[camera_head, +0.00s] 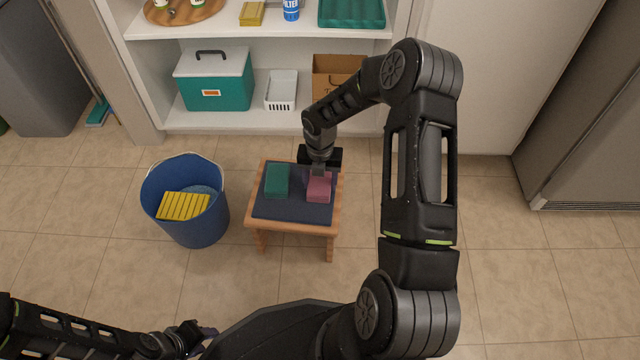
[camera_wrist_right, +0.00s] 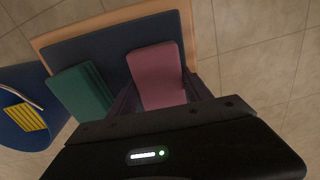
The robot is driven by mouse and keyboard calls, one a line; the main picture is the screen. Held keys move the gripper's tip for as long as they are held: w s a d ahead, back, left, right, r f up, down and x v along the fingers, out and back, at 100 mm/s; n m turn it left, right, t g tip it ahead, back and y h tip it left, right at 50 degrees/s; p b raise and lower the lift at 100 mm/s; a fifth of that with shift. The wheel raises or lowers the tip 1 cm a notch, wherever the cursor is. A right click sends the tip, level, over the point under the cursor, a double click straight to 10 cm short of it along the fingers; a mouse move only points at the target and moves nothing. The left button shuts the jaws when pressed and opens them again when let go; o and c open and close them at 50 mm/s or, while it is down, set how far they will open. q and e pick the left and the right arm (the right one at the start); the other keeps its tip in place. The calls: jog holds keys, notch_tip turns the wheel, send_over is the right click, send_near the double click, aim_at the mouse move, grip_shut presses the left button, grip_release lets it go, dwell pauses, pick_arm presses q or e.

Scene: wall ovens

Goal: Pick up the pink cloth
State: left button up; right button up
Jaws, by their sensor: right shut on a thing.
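The pink cloth (camera_head: 319,190) is a folded block on the dark blue top of a small wooden stool (camera_head: 290,225). It also shows in the right wrist view (camera_wrist_right: 157,75). My right gripper (camera_head: 319,172) reaches down from above and is shut on the pink cloth, with a finger on each side of it in the wrist view. The cloth appears still at the stool's top; I cannot tell whether it is lifted. My left gripper (camera_head: 205,332) is low at the bottom left, away from the stool, and its fingers are too small and dark to read.
A green folded cloth (camera_head: 277,181) lies left of the pink one. A blue bucket (camera_head: 205,226) with a yellow ribbed thing (camera_head: 183,206) stands left of the stool. White shelves (camera_head: 285,55) with a teal box (camera_head: 217,90) stand behind. The floor to the right is clear.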

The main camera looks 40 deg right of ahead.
aim_at(320, 181)
jog(key=c, duration=0.3)
notch_tip(320, 181, up, 10)
jog(key=p, duration=0.4)
jog(key=shift+p, duration=0.3)
